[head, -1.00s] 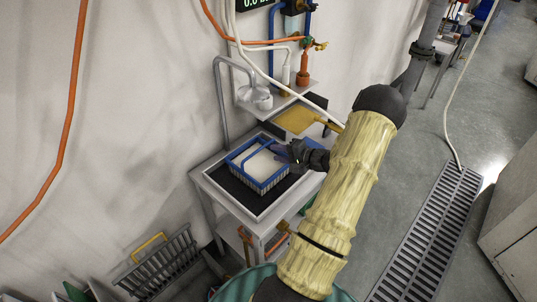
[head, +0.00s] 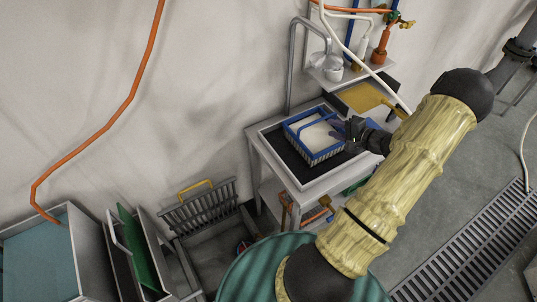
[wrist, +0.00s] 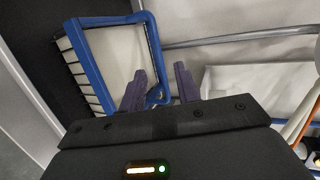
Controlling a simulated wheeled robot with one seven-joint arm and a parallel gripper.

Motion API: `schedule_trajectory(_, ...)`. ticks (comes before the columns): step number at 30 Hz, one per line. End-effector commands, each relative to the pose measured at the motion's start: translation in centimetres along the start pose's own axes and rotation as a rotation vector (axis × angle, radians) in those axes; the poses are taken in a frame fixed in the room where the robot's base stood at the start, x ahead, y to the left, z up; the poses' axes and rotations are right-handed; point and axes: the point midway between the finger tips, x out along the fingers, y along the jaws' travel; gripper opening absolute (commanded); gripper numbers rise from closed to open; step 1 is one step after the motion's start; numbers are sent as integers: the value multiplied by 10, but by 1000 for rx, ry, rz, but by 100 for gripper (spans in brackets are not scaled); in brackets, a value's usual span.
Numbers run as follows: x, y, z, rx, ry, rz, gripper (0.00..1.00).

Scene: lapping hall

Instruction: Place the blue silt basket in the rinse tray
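The blue silt basket (head: 315,153) has a blue rim and handle, slatted sides and pale contents. In the head view it appears to rest upright on the dark bed of a light-rimmed, tray-like stand (head: 298,185) against the wall, which looks like the rinse tray. My gripper (head: 343,131) is at the basket's right side, close to the rim and handle. In the wrist view, the purple fingers (wrist: 160,88) are spread apart, with a blue corner of the basket (wrist: 90,65) between or just behind them. Whether they touch it is unclear.
A bent grey pipe (head: 292,62) rises behind the stand. A yellow plate (head: 362,97) lies beyond it. A grey rack with a yellow handle (head: 197,205) and a teal-sided bin (head: 40,255) stand at lower left. A floor grate (head: 455,250) runs along the right.

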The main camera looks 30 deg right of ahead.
Motion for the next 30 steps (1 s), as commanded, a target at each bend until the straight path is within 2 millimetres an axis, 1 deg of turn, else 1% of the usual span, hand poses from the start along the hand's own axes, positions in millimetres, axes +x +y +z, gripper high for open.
schedule_trajectory(1, 9, -8, 16, -20, -52, 31, 32)
schedule_trajectory(2, 14, -12, 28, -29, -87, 55, 32)
schedule_trajectory(5, 30, -24, 76, -78, -225, 170, 32)
schedule_trajectory(6, 35, -28, 97, -103, -283, 223, 32)
schedule_trajectory(7, 37, -31, 113, -125, -323, 266, 32)
schedule_trajectory(9, 40, -35, 148, -178, -407, 365, 32)
schedule_trajectory(12, 37, -40, 191, -268, -500, 502, 32)
schedule_trajectory(15, 29, -45, 228, -377, -568, 630, 32)
schedule_trajectory(18, 18, -50, 259, -498, -609, 743, 32)
schedule_trajectory(21, 6, -55, 285, -633, -628, 834, 32)
schedule_trajectory(25, -10, -65, 312, -822, -621, 912, 32)
schedule_trajectory(30, -27, -81, 343, -1077, -583, 936, 32)
